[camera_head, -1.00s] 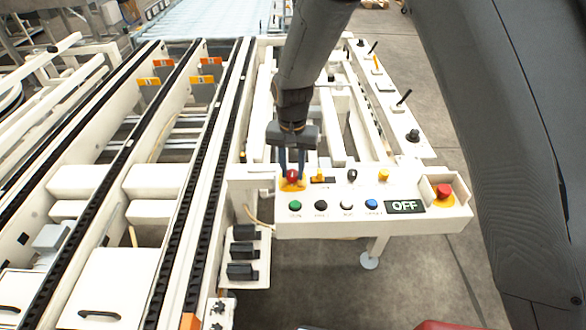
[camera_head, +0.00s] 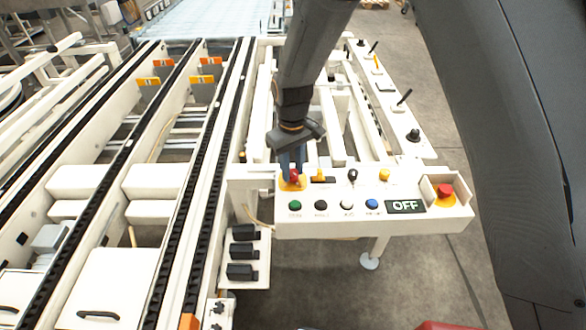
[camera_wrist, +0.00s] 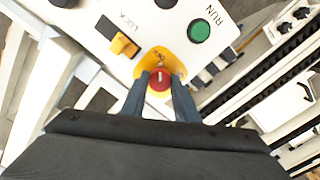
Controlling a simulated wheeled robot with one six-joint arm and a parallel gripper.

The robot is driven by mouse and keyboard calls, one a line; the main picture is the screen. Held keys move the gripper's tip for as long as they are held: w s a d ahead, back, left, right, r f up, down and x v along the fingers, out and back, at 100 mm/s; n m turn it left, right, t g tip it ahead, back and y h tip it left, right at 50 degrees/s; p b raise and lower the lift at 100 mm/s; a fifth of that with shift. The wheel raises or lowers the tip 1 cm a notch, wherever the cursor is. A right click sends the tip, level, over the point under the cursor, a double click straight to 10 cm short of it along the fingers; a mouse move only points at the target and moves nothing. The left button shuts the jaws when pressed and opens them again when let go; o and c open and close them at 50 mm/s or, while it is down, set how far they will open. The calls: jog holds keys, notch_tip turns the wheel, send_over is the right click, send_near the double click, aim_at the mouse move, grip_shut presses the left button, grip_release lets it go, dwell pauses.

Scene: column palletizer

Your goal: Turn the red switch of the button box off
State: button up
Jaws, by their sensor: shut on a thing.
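The white button box (camera_head: 290,228) stands at the centre right in the head view. Its red switch (camera_wrist: 159,79) sits on a yellow plate (camera_wrist: 148,62) at the box's left end. My gripper (camera_wrist: 159,88) comes down from above and is shut on the red switch, one finger on each side of it. In the head view the fingers (camera_head: 291,168) hide part of the switch. The box's small display (camera_head: 405,206) reads OFF.
Green (camera_head: 295,205), black, white and blue (camera_head: 372,204) buttons line the box's front. A yellow lock switch (camera_wrist: 124,45) is close beside my fingers. A red emergency knob (camera_head: 445,190) stands in a white guard at the right. Conveyor rails (camera_head: 170,200) run along the left.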

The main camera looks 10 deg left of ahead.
aim_at(293, 172)
jog(key=shift+w+n, duration=0.1)
jog(key=shift+n, duration=0.4)
jog(key=o, duration=1.1)
jog(key=shift+c, duration=0.2)
jog(key=shift+r+b, duration=0.8)
jog(key=shift+r, duration=3.15)
